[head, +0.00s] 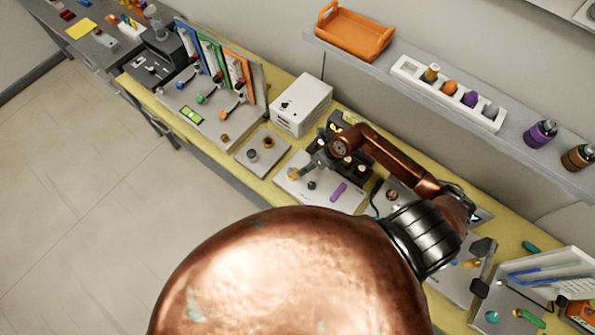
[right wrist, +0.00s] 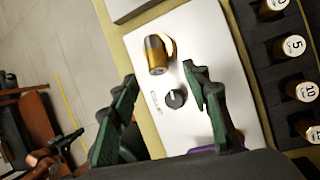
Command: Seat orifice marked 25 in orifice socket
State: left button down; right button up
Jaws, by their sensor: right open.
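A dark rack (head: 361,172) holds several capped pieces in the head view. In the right wrist view the rack (right wrist: 262,62) is at the right edge, with pale numbered caps; I read a 5 (right wrist: 292,46) and a 10 (right wrist: 303,91). I cannot make out a 25. A white plate (head: 322,197) beside the rack carries a brass cylinder (right wrist: 156,54) and a black knob (right wrist: 175,98). I cannot tell which part is the orifice socket. My right gripper (right wrist: 160,77) is open and empty over this plate, its fingertips near the cylinder and knob. My left gripper is out of view.
A white box (head: 301,104) stands behind the plate. A small grey plate (head: 262,152) with knobs lies to its left. An orange tray (head: 354,36) and a white bottle rack (head: 447,95) sit on the shelf above.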

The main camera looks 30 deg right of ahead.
aim_at(295, 173)
jog(key=x, duration=0.2)
jog(key=p+x, duration=0.1)
jog(key=x, duration=0.1)
jog(key=p+x, duration=0.1)
jog(key=x, duration=0.1)
jog(key=shift+a, duration=0.35)
jog(key=shift+w+a+f, duration=0.15)
jog(key=shift+f, duration=0.4)
jog(key=shift+c, duration=0.4)
grip_shut()
